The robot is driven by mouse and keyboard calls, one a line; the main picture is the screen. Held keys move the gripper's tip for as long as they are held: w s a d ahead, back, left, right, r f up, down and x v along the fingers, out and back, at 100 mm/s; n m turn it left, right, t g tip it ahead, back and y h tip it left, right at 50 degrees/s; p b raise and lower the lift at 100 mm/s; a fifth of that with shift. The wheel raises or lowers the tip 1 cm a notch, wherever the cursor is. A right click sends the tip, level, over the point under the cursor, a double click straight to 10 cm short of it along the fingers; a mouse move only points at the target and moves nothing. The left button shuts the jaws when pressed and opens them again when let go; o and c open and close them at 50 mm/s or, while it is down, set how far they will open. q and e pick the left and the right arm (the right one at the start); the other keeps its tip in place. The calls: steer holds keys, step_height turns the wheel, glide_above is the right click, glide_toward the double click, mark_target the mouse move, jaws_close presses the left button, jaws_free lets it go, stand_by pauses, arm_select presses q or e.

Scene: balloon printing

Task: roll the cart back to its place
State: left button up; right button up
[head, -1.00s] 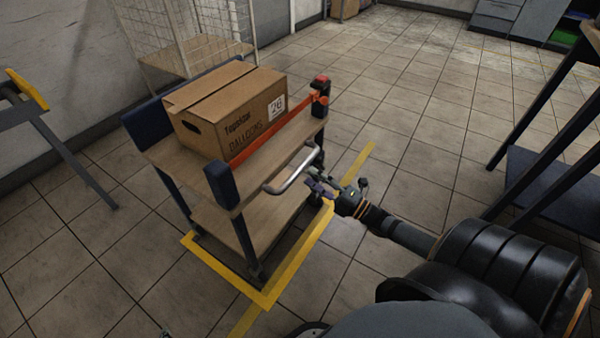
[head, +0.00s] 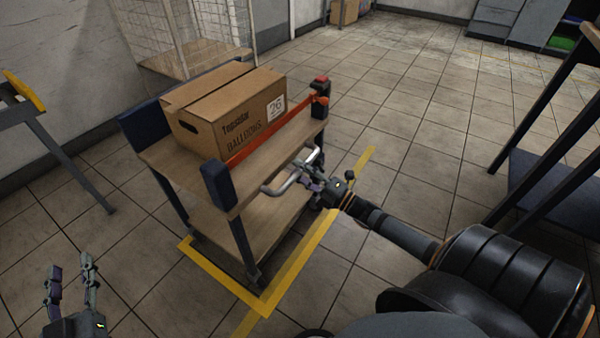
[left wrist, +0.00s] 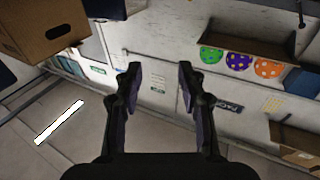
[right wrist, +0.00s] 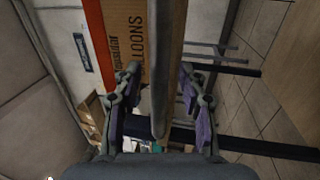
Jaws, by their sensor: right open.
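The cart (head: 240,222) has wooden shelves, dark blue posts and a metal handle (head: 278,188) on its near right side. It stands within a yellow floor outline (head: 228,279). A cardboard balloon box (head: 215,125) sits on its top shelf behind an orange-red bar. My right gripper (head: 309,178) is at the far end of the handle. In the right wrist view the handle bar (right wrist: 165,70) runs between its open fingers (right wrist: 155,80). My left gripper (head: 71,267) is open and empty at lower left, apart from the cart.
A table with a yellow edge piece (head: 27,90) stands at left, and a wire-mesh rack (head: 215,25) behind the cart. A dark-framed table (head: 550,180) stands at right.

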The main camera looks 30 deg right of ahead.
steer(key=shift+w+r, duration=0.1)
steer(key=shift+w, duration=0.1)
arm_select(q)
step_height(320, 180, up, 2)
steer(key=shift+r+t, duration=0.15)
steer(key=shift+t, duration=0.35)
arm_select(e)
steer(key=shift+c, duration=0.2)
jaws_close()
